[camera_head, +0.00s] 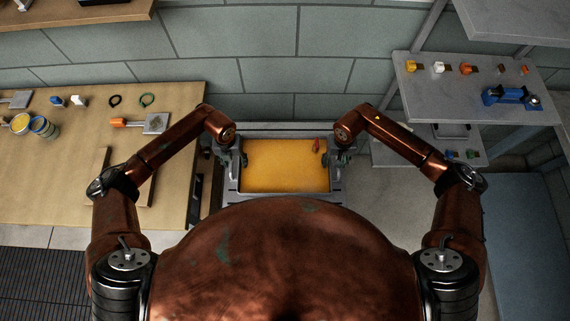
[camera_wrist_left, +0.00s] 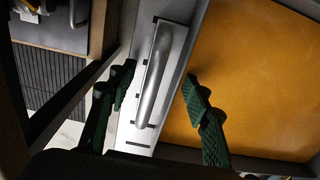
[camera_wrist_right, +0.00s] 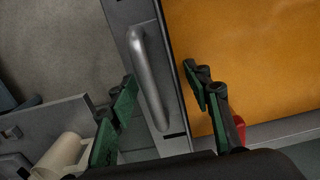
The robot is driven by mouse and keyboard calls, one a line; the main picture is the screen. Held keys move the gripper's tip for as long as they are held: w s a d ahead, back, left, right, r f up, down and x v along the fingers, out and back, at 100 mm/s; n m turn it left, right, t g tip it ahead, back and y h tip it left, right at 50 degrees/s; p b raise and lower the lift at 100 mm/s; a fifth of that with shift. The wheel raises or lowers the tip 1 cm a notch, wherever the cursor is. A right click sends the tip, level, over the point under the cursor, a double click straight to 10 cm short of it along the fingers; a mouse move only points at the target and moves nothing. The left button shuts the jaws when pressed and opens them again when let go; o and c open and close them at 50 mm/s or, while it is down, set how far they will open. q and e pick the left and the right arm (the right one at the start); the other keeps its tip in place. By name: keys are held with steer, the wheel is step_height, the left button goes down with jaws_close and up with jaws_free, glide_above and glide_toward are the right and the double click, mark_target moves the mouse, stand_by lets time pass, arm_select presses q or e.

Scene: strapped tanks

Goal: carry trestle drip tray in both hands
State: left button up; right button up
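The drip tray (camera_head: 285,168) has an orange-yellow floor and grey walls, and it sits low between my arms in the head view. A silver bar handle (camera_wrist_left: 156,72) runs along its left side wall in the left wrist view. A matching handle (camera_wrist_right: 149,76) is on its other side in the right wrist view. My left gripper (camera_wrist_left: 158,88) is open, its green-padded fingers on either side of the left handle and apart from it. My right gripper (camera_wrist_right: 160,90) is open, with its fingers on either side of the right handle. Contact is not visible.
A small red object (camera_head: 316,146) is in the tray's far right corner. A wooden workbench (camera_head: 75,200) with tools stands at left. Grey shelves (camera_head: 480,100) with small parts and a blue device (camera_head: 508,97) stand at right. A block wall closes the back.

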steer(key=shift+r, duration=0.15)
arm_select(q)
step_height(320, 180, up, 12)
steer(key=shift+w, duration=0.25)
arm_select(e)
step_height(320, 180, up, 12)
steer(key=shift+w+f, duration=0.2)
steer(key=shift+w, duration=0.05)
arm_select(q)
steer(key=shift+f, duration=0.1)
stand_by(0.7)
